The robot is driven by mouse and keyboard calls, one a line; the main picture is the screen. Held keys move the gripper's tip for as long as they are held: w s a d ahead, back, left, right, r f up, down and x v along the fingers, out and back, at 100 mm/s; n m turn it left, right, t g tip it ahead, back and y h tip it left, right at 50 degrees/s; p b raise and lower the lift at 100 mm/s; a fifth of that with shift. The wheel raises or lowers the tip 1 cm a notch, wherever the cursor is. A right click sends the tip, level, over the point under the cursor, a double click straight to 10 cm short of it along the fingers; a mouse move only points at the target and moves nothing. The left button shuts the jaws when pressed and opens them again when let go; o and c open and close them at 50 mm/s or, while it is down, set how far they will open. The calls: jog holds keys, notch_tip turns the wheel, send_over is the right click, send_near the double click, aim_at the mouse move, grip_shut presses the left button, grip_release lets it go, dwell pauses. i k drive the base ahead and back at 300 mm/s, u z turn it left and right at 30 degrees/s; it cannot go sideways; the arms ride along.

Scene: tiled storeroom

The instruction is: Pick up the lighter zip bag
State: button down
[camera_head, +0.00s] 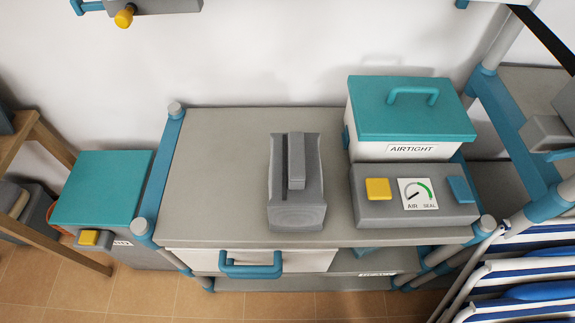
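No zip bag can be made out in the head view. The grey bench (225,150) in the middle carries a grey block-shaped device (297,212) with a raised narrow bar on top. My gripper is not in view. The drawer (305,261) under the bench top looks shut, so its inside is hidden.
A white box with a teal lid (415,115), labelled AIRTIGHT, stands behind a grey panel (385,210) with yellow and blue buttons and a gauge. A teal-lidded bin (103,185) stands left. Striped folded chairs (525,280) crowd the lower right. The bench's left half is clear.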

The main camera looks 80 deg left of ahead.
aim_at(296, 204)
jog(key=u, duration=0.4)
jog(key=k, duration=0.25)
jog(key=u, duration=3)
